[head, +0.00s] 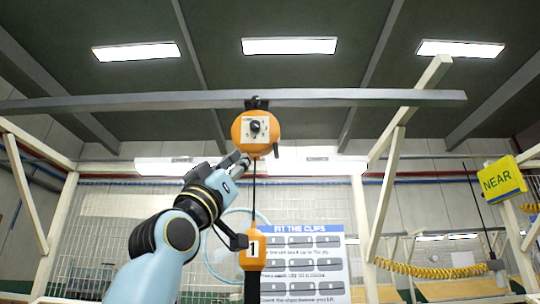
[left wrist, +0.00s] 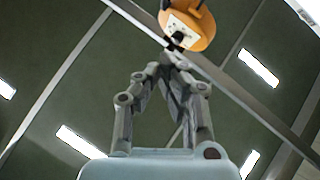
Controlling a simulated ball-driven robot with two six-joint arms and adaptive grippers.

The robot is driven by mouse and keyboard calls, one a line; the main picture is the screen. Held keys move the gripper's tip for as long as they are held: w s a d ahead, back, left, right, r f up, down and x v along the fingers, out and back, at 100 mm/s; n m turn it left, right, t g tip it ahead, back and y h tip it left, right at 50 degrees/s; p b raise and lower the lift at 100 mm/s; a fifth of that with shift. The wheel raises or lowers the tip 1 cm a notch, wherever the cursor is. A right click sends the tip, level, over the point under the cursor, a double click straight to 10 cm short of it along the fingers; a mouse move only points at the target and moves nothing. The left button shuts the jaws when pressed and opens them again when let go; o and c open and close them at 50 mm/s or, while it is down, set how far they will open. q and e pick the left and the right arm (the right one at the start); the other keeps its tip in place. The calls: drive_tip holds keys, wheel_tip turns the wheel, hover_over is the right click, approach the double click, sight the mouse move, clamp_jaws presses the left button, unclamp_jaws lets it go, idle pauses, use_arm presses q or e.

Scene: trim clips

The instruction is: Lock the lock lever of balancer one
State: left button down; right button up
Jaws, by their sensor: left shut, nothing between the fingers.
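Balancer one is an orange round housing (head: 242,137) hanging from the overhead beam, with a pale plate and a dark knob on its face. It also shows at the top of the left wrist view (left wrist: 203,38). A small dark part (head: 276,150) sticks out at its lower right; I cannot tell whether it is the lock lever or how it is set. A cable runs down to an orange block (head: 252,262) marked 1. My left gripper (head: 243,160) is shut and empty just below and left of the housing; its closed fingers (left wrist: 172,58) point up at it. Contact is unclear. My right gripper is not in view.
A grey beam (head: 370,97) crosses above. A sign board (head: 302,265) reading "FIT THE CLIPS" stands behind the cable. A yellow "NEAR" sign (head: 502,180) and a coiled yellow hose (head: 430,271) are at the right. Space right of the housing looks clear.

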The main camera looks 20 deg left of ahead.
sight(276, 151)
use_arm(q)
drive_tip(key=shift+w, duration=0.1)
drive_tip(key=p+x, duration=0.1)
drive_tip(key=x, duration=0.3)
drive_tip(key=w+f+p+x, duration=0.1)
drive_tip(key=x, duration=0.3)
drive_tip(key=w+p+x, duration=0.1)
drive_tip(key=x, duration=0.3)
drive_tip(key=shift+w+d+f, duration=0.15)
drive_tip(key=shift+w+d, duration=0.05)
drive_tip(key=shift+d, duration=0.25)
drive_tip(key=shift+d+f, duration=0.1)
drive_tip(key=shift+w+n+b, duration=0.1)
drive_tip(key=shift+n+b, duration=0.2)
